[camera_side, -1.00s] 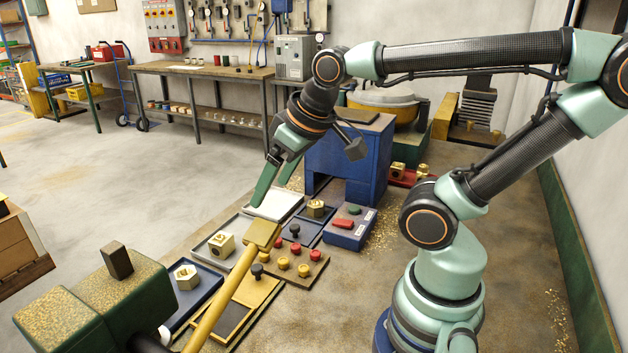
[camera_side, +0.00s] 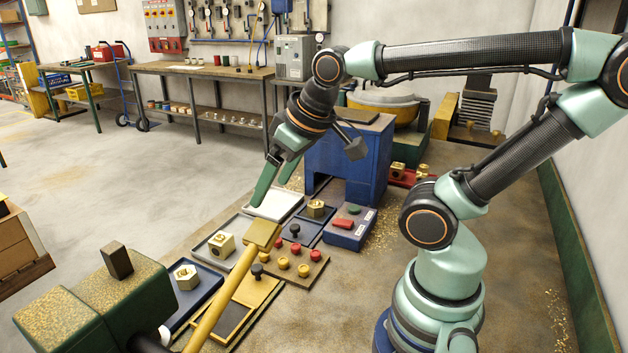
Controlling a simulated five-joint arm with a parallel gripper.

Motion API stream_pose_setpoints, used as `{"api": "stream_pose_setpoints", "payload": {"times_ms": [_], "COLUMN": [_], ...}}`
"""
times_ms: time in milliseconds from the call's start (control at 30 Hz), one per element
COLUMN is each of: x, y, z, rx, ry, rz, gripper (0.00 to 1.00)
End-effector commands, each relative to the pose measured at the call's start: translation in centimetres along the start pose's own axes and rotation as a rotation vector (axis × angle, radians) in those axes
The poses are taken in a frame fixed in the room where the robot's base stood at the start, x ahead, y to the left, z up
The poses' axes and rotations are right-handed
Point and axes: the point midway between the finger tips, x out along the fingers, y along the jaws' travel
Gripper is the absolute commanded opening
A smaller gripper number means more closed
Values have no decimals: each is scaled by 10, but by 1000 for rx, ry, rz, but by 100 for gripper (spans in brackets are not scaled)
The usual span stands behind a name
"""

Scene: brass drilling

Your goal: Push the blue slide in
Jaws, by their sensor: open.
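The blue slide (camera_side: 307,236) looks to be the dark blue flat plate with a black knob (camera_side: 295,231) standing on it. It lies on the floor-level work area, left of the blue box with a red and a green button. My gripper (camera_side: 273,190) is open and empty, pointing down above the pale tray, up and to the left of the knob in the picture. It appears clear of the knob. The yellow bar's square head hides part of the area in front, and how far the slide stands out is hard to tell.
A yellow bar (camera_side: 232,290) crosses the foreground. A board with red and yellow knobs (camera_side: 302,270) lies near the slide. Brass pieces sit on trays (camera_side: 222,243) and (camera_side: 187,277). A blue machine stand (camera_side: 345,165) rises behind; the button box (camera_side: 350,228) is to the right.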

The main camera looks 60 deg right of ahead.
Motion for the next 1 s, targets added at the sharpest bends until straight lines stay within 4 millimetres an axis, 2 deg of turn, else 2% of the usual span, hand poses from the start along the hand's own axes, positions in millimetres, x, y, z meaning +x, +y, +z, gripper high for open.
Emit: {"api": "stream_pose_setpoints", "payload": {"times_ms": [33, 67, 267, 367, 600, 800, 1000], "x": [0, 0, 7, 17, 52, 88, 116], "y": [0, 0, 15, 33, 87, 137, 172], "z": [0, 0, -9, -18, -34, -32, -22], "rx": [0, 1, 75, 162, 401, 596, 730], "ry": [0, -1, -53, -112, -257, -370, -444], "rz": [0, 0, 23, 48, 111, 156, 185], "gripper": [76, 64, 64, 64, 64, 64, 64]}}
